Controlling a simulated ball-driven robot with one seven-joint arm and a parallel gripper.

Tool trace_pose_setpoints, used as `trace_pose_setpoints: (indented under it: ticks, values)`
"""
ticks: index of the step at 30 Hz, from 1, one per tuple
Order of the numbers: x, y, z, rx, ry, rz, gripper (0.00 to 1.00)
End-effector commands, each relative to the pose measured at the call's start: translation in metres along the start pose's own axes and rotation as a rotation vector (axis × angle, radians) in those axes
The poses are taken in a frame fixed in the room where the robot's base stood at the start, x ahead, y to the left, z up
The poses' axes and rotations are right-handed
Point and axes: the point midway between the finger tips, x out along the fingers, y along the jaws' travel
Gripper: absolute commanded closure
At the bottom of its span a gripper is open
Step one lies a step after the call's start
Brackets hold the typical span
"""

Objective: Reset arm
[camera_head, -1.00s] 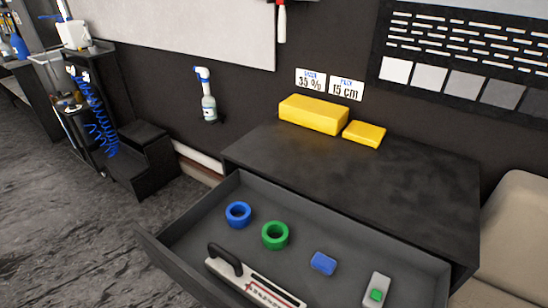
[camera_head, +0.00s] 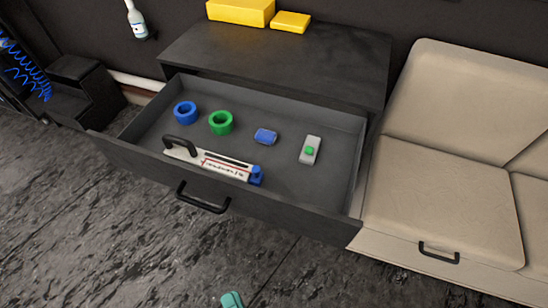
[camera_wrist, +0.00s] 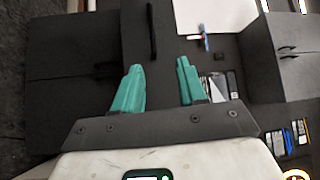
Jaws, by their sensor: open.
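My gripper shows in the wrist view (camera_wrist: 163,88) with its two teal fingers apart and nothing between them. One teal fingertip of it (camera_head: 232,299) shows at the bottom edge of the head view, well in front of the open drawer (camera_head: 285,212). The rest of my arm is out of that view. The wrist view looks toward dark cabinets with handles (camera_wrist: 60,80), turned on their side, away from the drawer.
The drawer holds a blue ring (camera_head: 185,112), a green ring (camera_head: 221,123), a blue block (camera_head: 265,136), a grey device with a green button (camera_head: 310,150) and a handled tool (camera_head: 212,165). A beige sofa (camera_head: 445,190) stands right. Open floor (camera_head: 120,235) lies in front.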

Motion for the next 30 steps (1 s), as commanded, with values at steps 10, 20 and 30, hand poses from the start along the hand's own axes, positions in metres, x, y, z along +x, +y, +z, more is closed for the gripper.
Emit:
trace_pose_setpoints:
  ticks: [10,20,30]
  values:
    - [0.024,-0.002,-0.007,-0.098,-0.091,0.031,0.59]
    - [0.052,0.004,-0.032,-0.305,-0.259,0.126,0.59]
    - [0.042,0.035,-0.123,-0.668,-0.527,0.448,0.59]
